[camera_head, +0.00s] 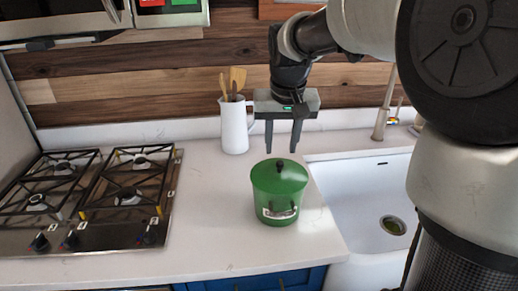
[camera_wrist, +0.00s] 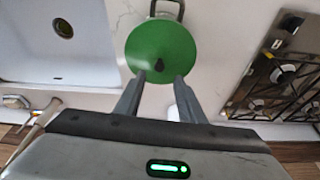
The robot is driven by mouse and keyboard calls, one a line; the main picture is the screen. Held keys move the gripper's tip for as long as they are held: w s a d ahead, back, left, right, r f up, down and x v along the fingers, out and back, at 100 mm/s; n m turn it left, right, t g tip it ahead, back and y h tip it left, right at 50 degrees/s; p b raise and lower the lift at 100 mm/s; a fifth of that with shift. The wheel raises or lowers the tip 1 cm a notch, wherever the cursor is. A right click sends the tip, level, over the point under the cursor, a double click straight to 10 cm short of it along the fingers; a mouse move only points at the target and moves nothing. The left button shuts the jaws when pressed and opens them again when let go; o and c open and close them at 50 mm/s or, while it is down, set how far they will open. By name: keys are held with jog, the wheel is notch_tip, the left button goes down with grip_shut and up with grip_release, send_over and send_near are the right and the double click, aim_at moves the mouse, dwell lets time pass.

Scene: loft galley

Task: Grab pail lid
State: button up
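The green pail (camera_head: 277,205) stands upright on the white counter, between the stove and the sink. Its green lid (camera_head: 285,172) is on top, with a small black knob (camera_head: 279,165) at the middle. My gripper (camera_head: 282,150) is above the lid, fingers pointing down, open and empty. In the wrist view the lid (camera_wrist: 160,42) lies beyond my fingertips (camera_wrist: 160,78), and the knob (camera_wrist: 159,65) shows near the gap between them. The fingers look apart from the knob; the exact height gap is hard to tell.
A white pitcher (camera_head: 234,127) with wooden utensils stands behind the pail, close to my gripper. A gas stove (camera_head: 90,200) is at the left. A white sink (camera_head: 365,200) with a faucet (camera_head: 383,110) is at the right. The counter (camera_head: 215,215) left of the pail is clear.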

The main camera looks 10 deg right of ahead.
aim_at(280, 163)
jog(key=shift+b+x, duration=0.3)
jog(key=shift+x, duration=2.7)
jog(key=shift+s, duration=0.25)
grip_shut()
